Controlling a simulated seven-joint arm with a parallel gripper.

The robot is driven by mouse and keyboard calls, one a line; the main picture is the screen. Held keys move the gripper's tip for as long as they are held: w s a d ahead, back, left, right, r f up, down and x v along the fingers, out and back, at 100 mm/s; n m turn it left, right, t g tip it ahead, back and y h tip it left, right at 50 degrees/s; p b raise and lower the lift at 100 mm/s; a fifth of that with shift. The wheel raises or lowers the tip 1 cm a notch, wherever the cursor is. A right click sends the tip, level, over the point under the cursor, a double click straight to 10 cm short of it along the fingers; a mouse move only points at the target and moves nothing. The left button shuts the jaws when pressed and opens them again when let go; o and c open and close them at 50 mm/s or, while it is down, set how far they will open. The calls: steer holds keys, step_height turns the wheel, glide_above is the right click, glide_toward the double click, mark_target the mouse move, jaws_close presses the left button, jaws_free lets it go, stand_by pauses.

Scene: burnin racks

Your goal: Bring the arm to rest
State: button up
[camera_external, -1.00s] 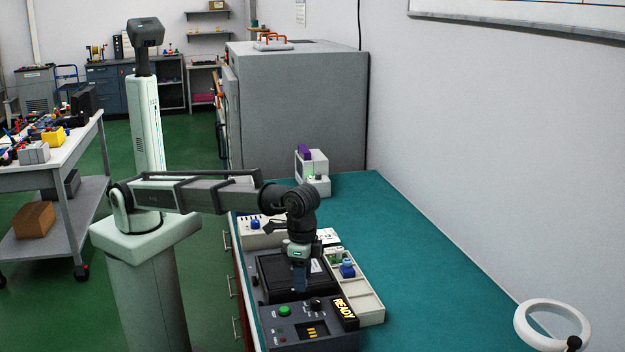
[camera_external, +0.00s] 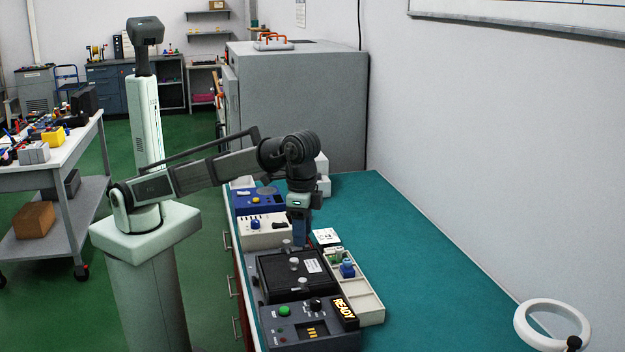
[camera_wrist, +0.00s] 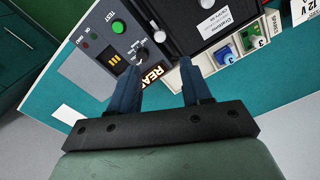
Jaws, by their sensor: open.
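My gripper (camera_external: 300,232) hangs pointing down above the back part of the black burn-in box (camera_external: 283,275) on the bench. In the wrist view its two blue fingers (camera_wrist: 160,75) are apart with nothing between them. The box has a dark lid with a white label and pale knobs. The control panel (camera_external: 289,331) in front of it has a green button and a lit "READY" sign (camera_external: 345,313). The panel also shows in the wrist view (camera_wrist: 85,58).
A cream tray (camera_external: 372,308) right of the box holds a blue part (camera_external: 347,268) and a green one. A white unit (camera_external: 264,231) and a blue unit (camera_external: 262,204) stand behind. The teal bench (camera_external: 425,265) is clear on the right. A ring lamp (camera_external: 550,310) stands front right.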

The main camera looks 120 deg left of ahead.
steer(key=shift+r, duration=0.55)
steer(key=shift+d+f, duration=0.1)
